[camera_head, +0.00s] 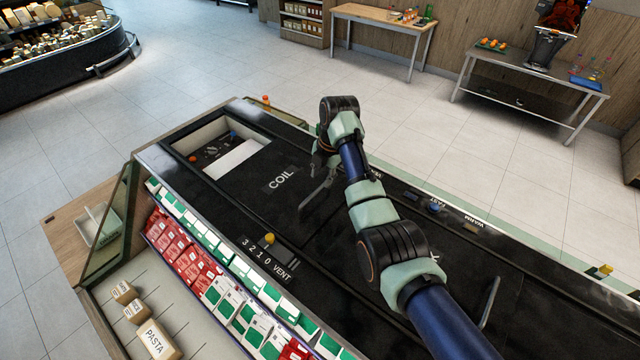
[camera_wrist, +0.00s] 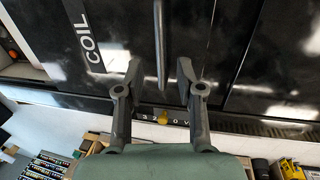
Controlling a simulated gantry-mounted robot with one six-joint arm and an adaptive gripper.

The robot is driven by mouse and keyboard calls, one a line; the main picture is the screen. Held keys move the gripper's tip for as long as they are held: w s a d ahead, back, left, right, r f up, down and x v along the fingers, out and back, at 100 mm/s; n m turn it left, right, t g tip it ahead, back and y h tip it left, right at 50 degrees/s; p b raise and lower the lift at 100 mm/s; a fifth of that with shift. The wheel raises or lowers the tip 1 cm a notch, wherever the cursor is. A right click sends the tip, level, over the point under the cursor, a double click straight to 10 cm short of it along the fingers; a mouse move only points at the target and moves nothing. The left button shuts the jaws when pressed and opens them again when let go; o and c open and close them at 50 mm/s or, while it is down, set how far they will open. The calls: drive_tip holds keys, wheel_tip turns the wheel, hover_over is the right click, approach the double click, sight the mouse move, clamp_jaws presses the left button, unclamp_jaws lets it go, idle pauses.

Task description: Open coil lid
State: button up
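The coil lid (camera_head: 245,185) is a flat black panel with a white COIL label, and the label also shows in the wrist view (camera_wrist: 85,45). A thin grey bar handle (camera_head: 317,190) stands on the panel right of the label. My gripper (camera_wrist: 160,75) is open, one finger on each side of the handle (camera_wrist: 160,35) as seen in the wrist view. I see no finger touching it, and cannot tell how far above it they are. In the head view my arm hides most of the gripper. Left of the lid, an open compartment (camera_head: 212,132) shows a white block and small parts.
A yellow VENT knob (camera_head: 269,239) sits on the near edge of the black counter. A second handle (camera_head: 489,302) stands at the right. Red and green packets (camera_head: 185,262) line the front shelf. A juicer (camera_head: 546,47) stands on a far table; the floor between is clear.

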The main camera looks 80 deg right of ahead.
wheel_tip(320, 180, up, 6)
drive_tip(key=s, duration=0.1)
drive_tip(key=shift+a+r, duration=0.15)
drive_tip(key=shift+a, duration=0.15)
idle(0.3)
drive_tip(key=w+a+f+m+t+h+p, duration=0.25)
drive_tip(key=w+a+m+t, duration=0.2)
drive_tip(key=w+a, duration=1.8)
drive_tip(key=a+r+m+t, duration=0.2)
drive_tip(key=a+r+m, duration=0.1)
drive_tip(key=a, duration=1.3)
drive_tip(key=s+a+r+m+t+y+p, duration=0.1)
drive_tip(key=s+a+r+m+t, duration=0.1)
drive_tip(key=a, duration=0.7)
drive_tip(key=s+a+r+m+t+y+p, duration=0.1)
drive_tip(key=s+a+r+m+t+y, duration=0.1)
drive_tip(key=a, duration=0.8)
drive_tip(key=s+r+m, duration=0.1)
drive_tip(key=s+r, duration=0.1)
drive_tip(key=s, duration=0.1)
drive_tip(key=shift+r, duration=0.15)
drive_tip(key=shift+y, duration=0.25)
